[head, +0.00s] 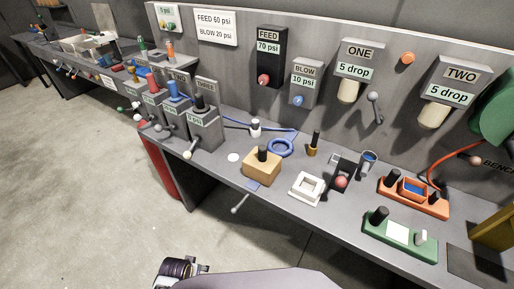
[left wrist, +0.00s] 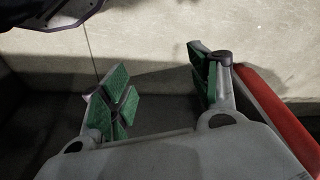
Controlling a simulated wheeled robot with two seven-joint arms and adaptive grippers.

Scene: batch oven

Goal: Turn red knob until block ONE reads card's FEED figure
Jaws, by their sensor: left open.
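The card (head: 215,27) on the back panel reads FEED 60 psi and BLOW 20 psi. The red knob (head: 263,81) sits low on the black FEED block (head: 272,65), whose label reads 70 psi. The grey block ONE (head: 359,59), further right, reads 5 drop. My left gripper (left wrist: 160,92) is open in the left wrist view, its green-padded fingers apart with nothing between them; floor and a dark surface lie beyond. I cannot pick out its fingers in the head view. My right gripper is in neither view.
The BLOW block (head: 304,81) has a blue knob and reads 10 psi. Block TWO (head: 455,80) reads 5 drop. A grey lever (head: 375,106) hangs beside block ONE. On the bench below are a wooden block (head: 261,168), a blue ring (head: 280,147) and a white frame (head: 307,188).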

